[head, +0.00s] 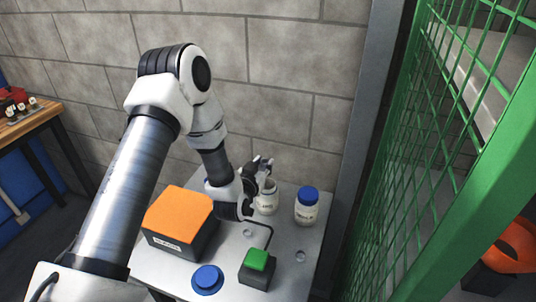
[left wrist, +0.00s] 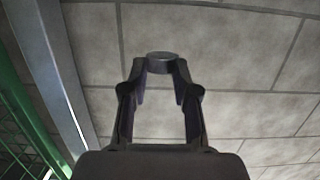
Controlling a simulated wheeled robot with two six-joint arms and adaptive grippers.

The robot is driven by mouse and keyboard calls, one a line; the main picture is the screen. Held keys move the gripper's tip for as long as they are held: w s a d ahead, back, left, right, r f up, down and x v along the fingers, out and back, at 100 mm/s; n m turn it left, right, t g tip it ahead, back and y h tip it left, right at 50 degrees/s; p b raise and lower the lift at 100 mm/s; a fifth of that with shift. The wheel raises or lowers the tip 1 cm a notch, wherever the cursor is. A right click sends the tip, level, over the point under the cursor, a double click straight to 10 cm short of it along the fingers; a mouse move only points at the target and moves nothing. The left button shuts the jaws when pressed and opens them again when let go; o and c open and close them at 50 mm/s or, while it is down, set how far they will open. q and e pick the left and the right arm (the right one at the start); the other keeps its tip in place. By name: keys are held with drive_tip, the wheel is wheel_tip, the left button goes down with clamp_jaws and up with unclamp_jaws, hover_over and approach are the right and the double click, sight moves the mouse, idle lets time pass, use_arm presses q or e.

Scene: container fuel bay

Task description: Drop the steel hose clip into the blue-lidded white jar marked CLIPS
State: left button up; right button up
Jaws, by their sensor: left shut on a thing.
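My left gripper (head: 263,166) is above an open white jar (head: 267,200), close over its mouth. In the left wrist view the same gripper (left wrist: 160,75) is shut on the steel hose clip (left wrist: 162,56), a small grey round piece at the fingertips. The jar has a dark printed label, too small to read surely. A loose blue lid (head: 207,278) lies on the table's front part. A second white jar (head: 306,211) with its blue lid on stands to the right. My right gripper is not in view.
The grey table (head: 284,278) also holds a black box with an orange top (head: 180,214) and a small black box with a green top (head: 257,260). A block wall (head: 290,70) stands behind. Green mesh (head: 410,170) bounds the right side.

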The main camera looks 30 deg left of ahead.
use_arm(q)
drive_tip(key=shift+s+f+b, duration=0.15)
drive_tip(key=shift+f+b, duration=0.2)
drive_tip(key=shift+f, duration=0.1)
drive_tip(key=f+b, duration=0.1)
drive_tip(key=f, duration=0.1)
drive_tip(key=f+b, duration=0.2)
drive_tip(key=shift+s+d+f+b, duration=0.1)
drive_tip(key=shift+s+f+b, duration=0.1)
drive_tip(key=shift+b, duration=0.1)
drive_tip(key=o, duration=0.9)
drive_tip(key=shift+c, duration=0.2)
drive_tip(key=shift+s, duration=0.1)
drive_tip(key=v, duration=1.1)
drive_tip(key=shift+s, duration=0.35)
